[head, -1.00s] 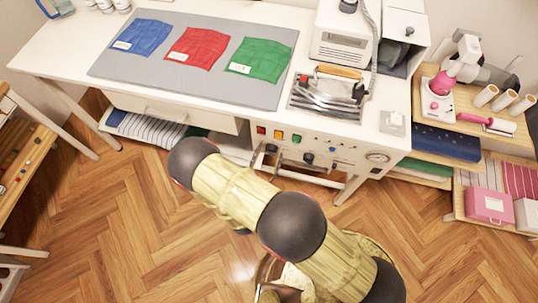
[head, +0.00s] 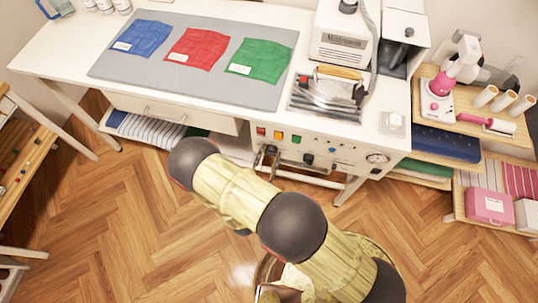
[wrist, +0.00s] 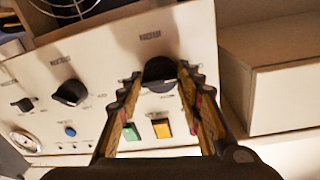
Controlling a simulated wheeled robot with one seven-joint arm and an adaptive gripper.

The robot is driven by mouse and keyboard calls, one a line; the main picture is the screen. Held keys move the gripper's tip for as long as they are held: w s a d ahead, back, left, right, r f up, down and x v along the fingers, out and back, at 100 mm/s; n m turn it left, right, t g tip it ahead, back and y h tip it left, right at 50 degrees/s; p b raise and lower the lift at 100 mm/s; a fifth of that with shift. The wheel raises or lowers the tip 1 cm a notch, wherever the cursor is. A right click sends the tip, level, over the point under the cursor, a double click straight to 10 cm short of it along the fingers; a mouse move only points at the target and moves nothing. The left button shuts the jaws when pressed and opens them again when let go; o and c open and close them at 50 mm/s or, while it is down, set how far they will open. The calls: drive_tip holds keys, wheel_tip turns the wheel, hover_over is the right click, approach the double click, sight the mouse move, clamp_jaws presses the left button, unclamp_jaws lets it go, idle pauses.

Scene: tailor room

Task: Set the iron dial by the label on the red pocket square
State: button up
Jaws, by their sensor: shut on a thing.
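The red pocket square (head: 197,46) lies on a grey mat between a blue one (head: 142,38) and a green one (head: 262,58). Each carries a small white label, too small to read. The iron (head: 333,86) rests on a metal plate to the right of the mat. In the wrist view, my gripper (wrist: 160,76) is shut on a dark round dial (wrist: 159,70) on the pale control panel (wrist: 112,55), a finger on either side. The label above the dial is unreadable, and the fingers partly cover the dial. My arm mostly hides the gripper in the head view.
A second dark dial (wrist: 70,92), a blue button (wrist: 70,131) and a gauge (wrist: 25,141) sit left of the held dial. A yellow button (wrist: 162,128) and a green button (wrist: 131,132) lie close beneath my fingers. A drawer (head: 170,112) is left of the panel.

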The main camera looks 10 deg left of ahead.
drive_tip(key=shift+a, duration=0.1)
drive_tip(key=shift+c, duration=0.3)
drive_tip(key=m+p, duration=0.1)
drive_tip(key=m, duration=0.1)
drive_tip(key=shift+r+m+p, duration=0.15)
drive_tip(key=shift+m+p, duration=0.2)
drive_tip(key=shift+m, duration=0.05)
drive_tip(key=m+p, duration=0.1)
drive_tip(key=m, duration=0.4)
drive_tip(key=shift+g+p, duration=0.3)
drive_tip(key=shift+p, duration=0.1)
drive_tip(key=m+y, duration=0.1)
drive_tip(key=m, duration=0.3)
drive_tip(key=shift+m+p, duration=0.3)
drive_tip(key=shift+p, duration=0.1)
drive_tip(key=m, duration=0.4)
drive_tip(key=shift+y, duration=0.3)
drive_tip(key=shift+d+m, duration=0.2)
drive_tip(key=shift+m, duration=0.2)
drive_tip(key=o, duration=1.1)
drive_tip(key=shift+o, duration=0.2)
drive_tip(key=shift+s, duration=0.15)
